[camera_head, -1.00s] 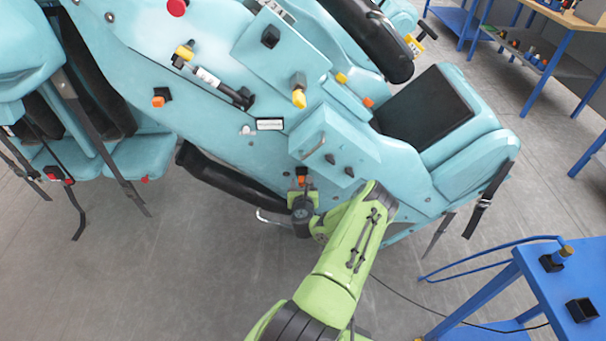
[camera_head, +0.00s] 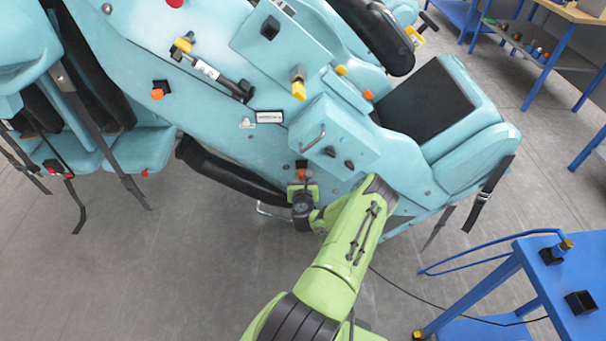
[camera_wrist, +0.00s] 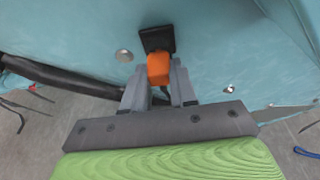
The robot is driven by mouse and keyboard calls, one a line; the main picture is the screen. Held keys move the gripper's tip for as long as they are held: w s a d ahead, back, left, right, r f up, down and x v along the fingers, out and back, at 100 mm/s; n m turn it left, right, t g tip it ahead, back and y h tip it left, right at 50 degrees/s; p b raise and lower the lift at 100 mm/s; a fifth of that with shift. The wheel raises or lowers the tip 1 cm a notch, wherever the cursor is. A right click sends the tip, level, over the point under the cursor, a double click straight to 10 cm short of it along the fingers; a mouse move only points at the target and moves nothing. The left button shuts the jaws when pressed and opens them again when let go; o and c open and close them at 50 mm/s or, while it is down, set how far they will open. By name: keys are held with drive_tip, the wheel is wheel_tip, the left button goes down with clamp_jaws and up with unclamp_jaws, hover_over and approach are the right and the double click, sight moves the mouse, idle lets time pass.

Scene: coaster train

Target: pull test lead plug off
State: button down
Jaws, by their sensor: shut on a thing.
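The test lead plug is an orange block (camera_wrist: 158,69) in the middle of the wrist view. It sits at a black socket (camera_wrist: 156,39) on the teal train body; I cannot tell whether it is fully seated. My gripper (camera_wrist: 158,84) has its two grey fingers on either side of the plug and is shut on it. In the head view my gripper (camera_head: 303,188) is at the lower side of the train car (camera_head: 225,125), below the grey-handled box. The plug (camera_head: 301,174) shows there only as a small orange patch, partly hidden by the gripper.
A thin dark cable (camera_head: 430,302) runs from behind my arm to a blue cart (camera_head: 545,265) at the lower right. A black padded bar (camera_head: 225,172) lies left of my gripper. Another orange plug (camera_head: 157,94) is higher on the body. Grey floor is open at lower left.

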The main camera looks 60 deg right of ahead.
drive_tip(key=shift+s+a+b, duration=0.3)
drive_tip(key=shift+a+b, duration=0.25)
drive_tip(key=shift+s+a+b, duration=0.25)
drive_tip(key=shift+a+b, duration=0.25)
drive_tip(key=shift+b, duration=0.05)
drive_tip(key=shift+a+b, duration=0.15)
drive_tip(key=shift+b, duration=0.25)
drive_tip(key=shift+s+a+b, duration=0.3)
drive_tip(key=shift+a+b, duration=0.2)
drive_tip(key=shift+b, duration=0.7)
drive_tip(key=shift+s+a+b, duration=0.25)
drive_tip(key=shift+a+b, duration=0.2)
drive_tip(key=shift+b, duration=0.7)
